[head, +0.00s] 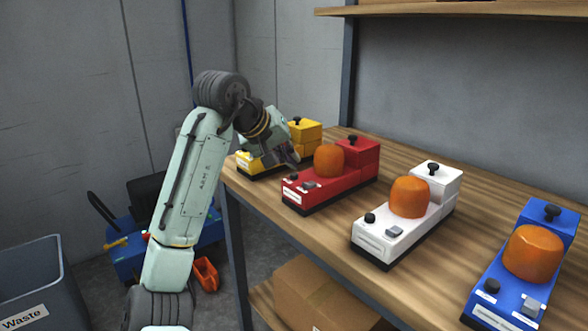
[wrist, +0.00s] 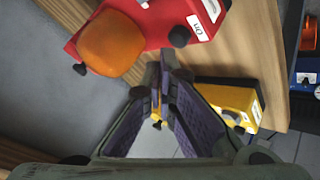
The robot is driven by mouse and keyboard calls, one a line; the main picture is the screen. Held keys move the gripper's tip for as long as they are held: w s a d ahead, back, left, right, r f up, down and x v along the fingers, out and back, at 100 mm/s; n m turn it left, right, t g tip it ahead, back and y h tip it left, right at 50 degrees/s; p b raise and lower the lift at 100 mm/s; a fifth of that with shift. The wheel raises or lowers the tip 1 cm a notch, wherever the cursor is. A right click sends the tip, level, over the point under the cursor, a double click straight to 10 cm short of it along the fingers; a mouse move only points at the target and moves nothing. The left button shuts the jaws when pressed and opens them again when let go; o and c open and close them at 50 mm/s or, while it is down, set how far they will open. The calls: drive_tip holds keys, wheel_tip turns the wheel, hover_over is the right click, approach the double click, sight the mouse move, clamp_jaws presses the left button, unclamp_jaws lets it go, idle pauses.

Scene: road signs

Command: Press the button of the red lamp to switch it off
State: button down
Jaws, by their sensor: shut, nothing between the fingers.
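The red lamp (head: 358,158) stands on the wooden table, with an orange dome (head: 329,160). At its front end are a black knob (head: 292,177) and a grey button (head: 309,185). My gripper (head: 293,162) is shut and empty, above the table between the yellow lamp and the front end of the red lamp. In the wrist view the red lamp (wrist: 160,22) lies at the top, with a black knob and an "On" label. My fingertips (wrist: 160,66) are just below it in that picture, apart from the knob. The grey button is not clearly seen there.
A yellow lamp (head: 306,130) stands behind my gripper. A white lamp (head: 434,186) and a blue lamp (head: 548,217) stand to the right. A shelf (head: 450,9) is above. A waste bin (head: 30,270) is on the floor at left.

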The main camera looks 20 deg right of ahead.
drive_tip(key=shift+r, duration=0.1)
wheel_tip(320, 180, up, 6)
drive_tip(key=p, duration=0.6)
idle(0.3)
